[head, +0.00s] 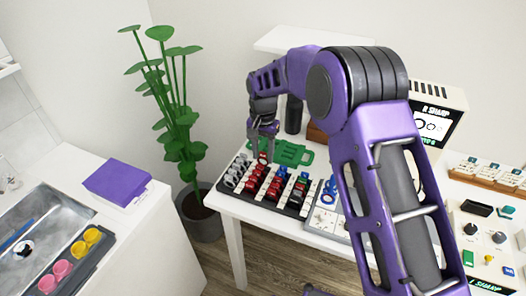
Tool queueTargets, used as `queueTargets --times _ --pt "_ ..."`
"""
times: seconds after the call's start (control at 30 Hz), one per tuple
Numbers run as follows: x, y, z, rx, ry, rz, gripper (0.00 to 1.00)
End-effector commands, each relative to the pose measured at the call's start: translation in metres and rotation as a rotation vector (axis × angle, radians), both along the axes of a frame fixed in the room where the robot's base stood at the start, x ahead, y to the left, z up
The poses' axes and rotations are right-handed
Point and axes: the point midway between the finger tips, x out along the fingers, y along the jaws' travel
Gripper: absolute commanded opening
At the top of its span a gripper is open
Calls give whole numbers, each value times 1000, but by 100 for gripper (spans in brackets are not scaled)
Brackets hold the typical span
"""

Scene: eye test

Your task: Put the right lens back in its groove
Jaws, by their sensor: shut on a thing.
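A dark lens rack (291,212) stands on the white table, with rows of grey, red and blue lenses in it. My gripper (263,152) is above the back edge of the rack and points down. It is shut on a small red-rimmed lens (263,158), which shows just below the fingertips. The lens is small in the picture, and I cannot tell whether it touches the rack or hangs above it. The grooves are too small to make out one by one. My arm hides part of the table to the right of the rack.
A green frame-like holder (296,154) lies behind the rack. A grey panel (325,221) lies right of the rack. A display box (437,112) reading "R SHARP" stands behind my arm. A wooden lens tray (485,180) is far right. A potted plant (184,150) stands left of the table.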

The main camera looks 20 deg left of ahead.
Motion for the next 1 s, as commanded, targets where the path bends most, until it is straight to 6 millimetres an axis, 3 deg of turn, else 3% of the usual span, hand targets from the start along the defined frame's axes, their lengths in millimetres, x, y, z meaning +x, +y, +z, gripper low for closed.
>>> queueTargets --times 0.57,1.0 --pt "0 0 0 0 0 0 0" --pt "0 0 -13 0 1 0 0"
